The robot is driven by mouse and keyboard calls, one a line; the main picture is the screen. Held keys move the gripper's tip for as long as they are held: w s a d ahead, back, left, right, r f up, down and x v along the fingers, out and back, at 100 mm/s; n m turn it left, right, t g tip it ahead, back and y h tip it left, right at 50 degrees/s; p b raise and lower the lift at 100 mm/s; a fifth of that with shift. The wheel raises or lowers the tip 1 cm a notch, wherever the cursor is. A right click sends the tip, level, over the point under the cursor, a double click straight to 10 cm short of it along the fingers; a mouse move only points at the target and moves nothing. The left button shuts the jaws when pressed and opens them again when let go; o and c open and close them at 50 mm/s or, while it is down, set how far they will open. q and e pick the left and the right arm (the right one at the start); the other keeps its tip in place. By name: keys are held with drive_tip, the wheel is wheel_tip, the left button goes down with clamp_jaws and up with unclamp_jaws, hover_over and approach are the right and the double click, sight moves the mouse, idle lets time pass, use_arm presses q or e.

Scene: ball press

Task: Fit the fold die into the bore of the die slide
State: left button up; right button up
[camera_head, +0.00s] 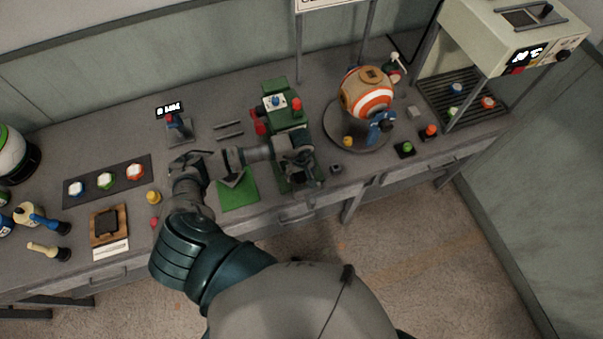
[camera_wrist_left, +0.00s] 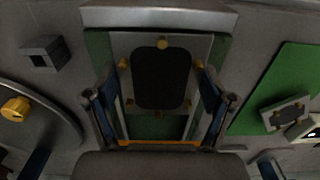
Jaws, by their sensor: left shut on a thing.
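My left gripper (camera_head: 296,160) reaches over the front of the green press (camera_head: 284,108). In the left wrist view its two fingers stand at either side of a grey square plate with a dark rounded middle and small orange-yellow pins, which I take to be the fold die (camera_wrist_left: 201,48). The gripper is shut on this plate. Around and under it shows the green die slide (camera_wrist_left: 97,45), partly covered by plate and fingers. The bore is hidden, and I cannot tell whether the plate is seated. My right gripper is not in view.
A green mat (camera_head: 239,195) left of the press carries a small grey piece, seen in the wrist view (camera_wrist_left: 286,114). A round turntable (camera_head: 334,135) with an orange-white ball (camera_head: 367,94) stands close on the right. A small dark square block (camera_head: 336,169) sits near the bench edge.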

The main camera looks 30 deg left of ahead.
use_arm(q)
drive_tip(key=shift+d, duration=0.15)
idle(0.6)
drive_tip(key=shift+f+b, duration=0.2)
drive_tip(key=shift+b, duration=0.25)
drive_tip(key=shift+f, duration=0.2)
drive_tip(key=shift+f+b, duration=0.1)
drive_tip(key=shift+b, duration=0.2)
drive_tip(key=shift+f+b, duration=0.6)
drive_tip(key=shift+f, duration=0.05)
drive_tip(key=o, duration=1.1)
drive_tip(key=shift+o, duration=0.5)
drive_tip(key=shift+r, duration=0.1)
